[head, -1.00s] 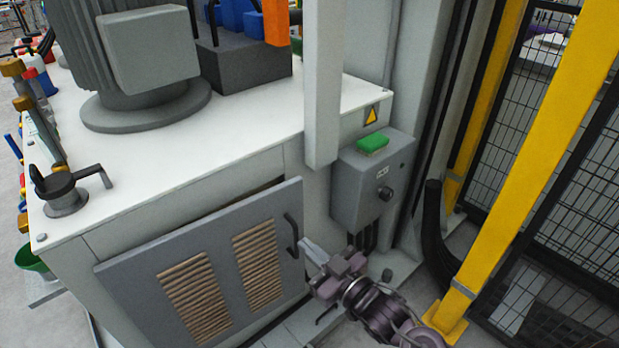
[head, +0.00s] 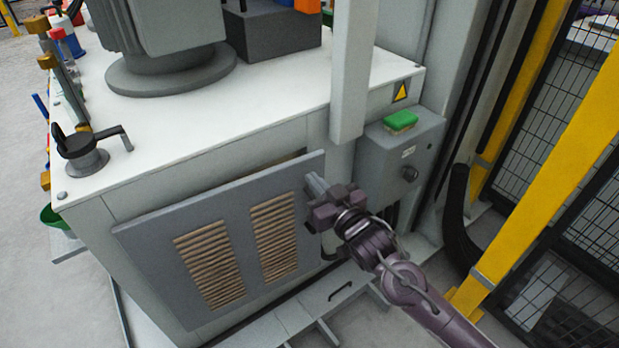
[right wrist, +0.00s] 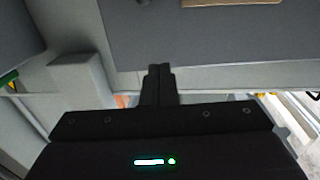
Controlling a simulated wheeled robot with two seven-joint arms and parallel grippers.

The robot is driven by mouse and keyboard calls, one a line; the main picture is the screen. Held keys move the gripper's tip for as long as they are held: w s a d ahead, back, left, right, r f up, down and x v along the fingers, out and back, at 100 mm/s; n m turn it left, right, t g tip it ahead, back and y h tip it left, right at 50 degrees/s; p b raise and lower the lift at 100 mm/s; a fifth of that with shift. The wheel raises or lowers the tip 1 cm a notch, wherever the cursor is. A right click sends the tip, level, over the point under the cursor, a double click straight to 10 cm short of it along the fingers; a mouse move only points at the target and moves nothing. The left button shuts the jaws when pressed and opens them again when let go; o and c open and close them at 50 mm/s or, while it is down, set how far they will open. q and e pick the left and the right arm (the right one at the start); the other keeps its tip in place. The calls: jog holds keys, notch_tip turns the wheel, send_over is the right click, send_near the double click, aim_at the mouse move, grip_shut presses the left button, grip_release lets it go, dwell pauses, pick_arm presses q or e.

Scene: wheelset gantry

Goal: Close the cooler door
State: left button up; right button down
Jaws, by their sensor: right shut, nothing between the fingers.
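The cooler door (head: 225,240) is a grey panel with two tan louvred vents on the front of the white cabinet. It stands slightly ajar, with a dark gap along its top edge. My right gripper (head: 312,184) is shut and empty at the door's right edge, and it covers the spot where the black handle was seen. In the right wrist view the closed fingers (right wrist: 160,72) point at the grey door panel (right wrist: 210,35). Whether they touch it, I cannot tell. My left gripper is not in view.
A grey control box (head: 398,160) with a green block (head: 400,120) on it is right of the door. A yellow post (head: 550,160) and mesh fence stand farther right. A black crank (head: 85,148) sits on the cabinet top's left corner.

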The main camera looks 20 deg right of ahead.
jog(key=shift+x, duration=1.05)
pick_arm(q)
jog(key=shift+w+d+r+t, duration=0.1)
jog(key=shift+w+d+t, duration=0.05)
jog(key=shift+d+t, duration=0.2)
pick_arm(e)
jog(key=shift+w+a, duration=0.1)
jog(key=shift+w, duration=0.2)
